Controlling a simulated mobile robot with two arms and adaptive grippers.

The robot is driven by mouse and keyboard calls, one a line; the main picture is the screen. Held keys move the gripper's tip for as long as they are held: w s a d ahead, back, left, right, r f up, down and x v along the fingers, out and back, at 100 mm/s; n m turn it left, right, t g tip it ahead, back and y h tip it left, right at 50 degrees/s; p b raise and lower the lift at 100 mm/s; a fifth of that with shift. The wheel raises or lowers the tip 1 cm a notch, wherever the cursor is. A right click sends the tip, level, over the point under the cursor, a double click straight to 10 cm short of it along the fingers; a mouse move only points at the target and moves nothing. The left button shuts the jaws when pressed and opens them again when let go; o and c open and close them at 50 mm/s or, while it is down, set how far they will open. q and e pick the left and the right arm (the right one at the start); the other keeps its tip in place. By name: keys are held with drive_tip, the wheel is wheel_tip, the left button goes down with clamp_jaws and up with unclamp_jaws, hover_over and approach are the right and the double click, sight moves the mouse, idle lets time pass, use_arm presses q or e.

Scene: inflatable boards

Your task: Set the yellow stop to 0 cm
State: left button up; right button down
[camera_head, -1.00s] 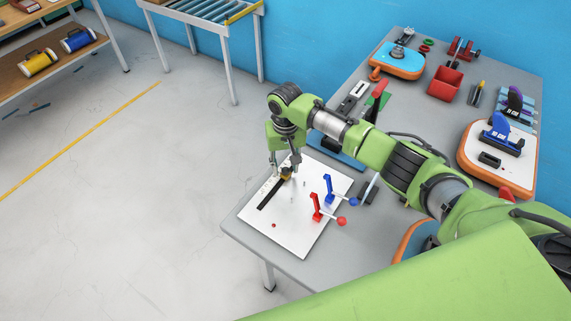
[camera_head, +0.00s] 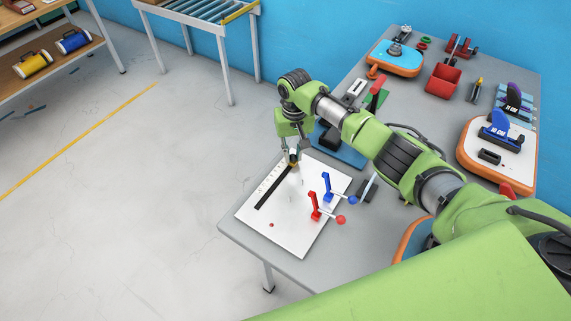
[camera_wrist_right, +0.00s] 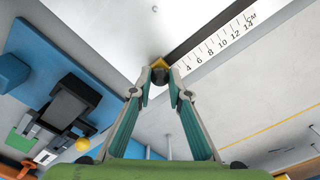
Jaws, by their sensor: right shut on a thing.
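The printed scale (camera_wrist_right: 216,42) beside the slot shows 4 to 14 CM; marks below 4 are hidden or out of view. In the head view, the right gripper (camera_head: 293,160) is at the upper end of the slot on the white board (camera_head: 290,215), and the stop is mostly hidden. My left gripper is not in view.
Red (camera_head: 314,207) and blue (camera_head: 327,188) lever clamps stand on the board, right of the slot. A blue board (camera_head: 345,152) with a fixture lies just behind. The table's left edge is close by.

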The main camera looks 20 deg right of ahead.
drive_tip(key=shift+w+d, duration=0.3)
drive_tip(key=shift+d, duration=0.05)
drive_tip(key=shift+r, duration=0.15)
drive_tip(key=c, duration=1.9)
unclamp_jaws()
drive_tip(key=shift+d, duration=0.1)
wheel_tip(320, 180, up, 12)
